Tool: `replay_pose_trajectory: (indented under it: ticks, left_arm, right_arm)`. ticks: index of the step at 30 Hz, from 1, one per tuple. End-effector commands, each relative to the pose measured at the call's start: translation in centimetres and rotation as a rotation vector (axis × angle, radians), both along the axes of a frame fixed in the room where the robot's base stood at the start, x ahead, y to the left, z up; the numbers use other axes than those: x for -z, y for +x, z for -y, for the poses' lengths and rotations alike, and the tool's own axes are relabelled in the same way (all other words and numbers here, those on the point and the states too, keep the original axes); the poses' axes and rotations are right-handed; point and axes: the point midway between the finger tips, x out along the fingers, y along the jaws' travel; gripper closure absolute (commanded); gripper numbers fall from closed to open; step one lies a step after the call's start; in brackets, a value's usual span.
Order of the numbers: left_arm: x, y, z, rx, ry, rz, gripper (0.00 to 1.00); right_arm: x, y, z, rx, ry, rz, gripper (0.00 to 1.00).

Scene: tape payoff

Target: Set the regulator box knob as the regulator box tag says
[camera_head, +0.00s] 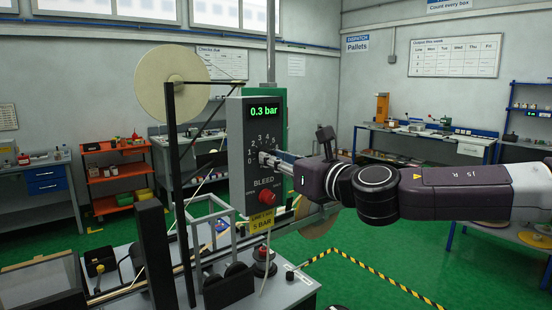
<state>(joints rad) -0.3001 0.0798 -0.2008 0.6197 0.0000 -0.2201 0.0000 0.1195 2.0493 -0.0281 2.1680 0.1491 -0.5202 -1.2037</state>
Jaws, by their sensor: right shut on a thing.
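The grey regulator box (236,140) stands on a post in the middle of the view. Its green display (264,112) reads 0.3 bar. Below is a numbered dial with 0 to 4 legible; the right side of the scale is hidden. My right gripper (268,159) comes in from the right and is shut on the regulator knob, which its fingers mostly cover. The pointer cannot be made out. Under it are the word BLEED and a red knob (266,197). The yellow tag (261,221) at the box's bottom reads 5 BAR, with a blurred line above. My left gripper is not in view.
A large pale tape reel (172,83) and a dark upright post (179,180) stand just left of the box. A grey machine bench (283,293) with rollers and a clear-walled frame lies below. Green floor with a yellow-black stripe (380,278) is open at the right.

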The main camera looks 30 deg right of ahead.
Motion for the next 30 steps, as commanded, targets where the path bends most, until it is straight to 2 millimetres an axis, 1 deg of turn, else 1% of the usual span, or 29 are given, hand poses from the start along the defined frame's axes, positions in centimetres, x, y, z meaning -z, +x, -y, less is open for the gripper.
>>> replay_pose_trajectory:
  ticks: [17,30]
  left_arm:
    - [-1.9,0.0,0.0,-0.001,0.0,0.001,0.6]
    - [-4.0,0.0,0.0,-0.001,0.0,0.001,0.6]
  right_arm:
    - [-0.3,0.0,-0.1,-0.001,0.538,-0.044,1.0]
    - [-0.4,0.0,0.0,-0.001,0.956,-0.076,1.0]
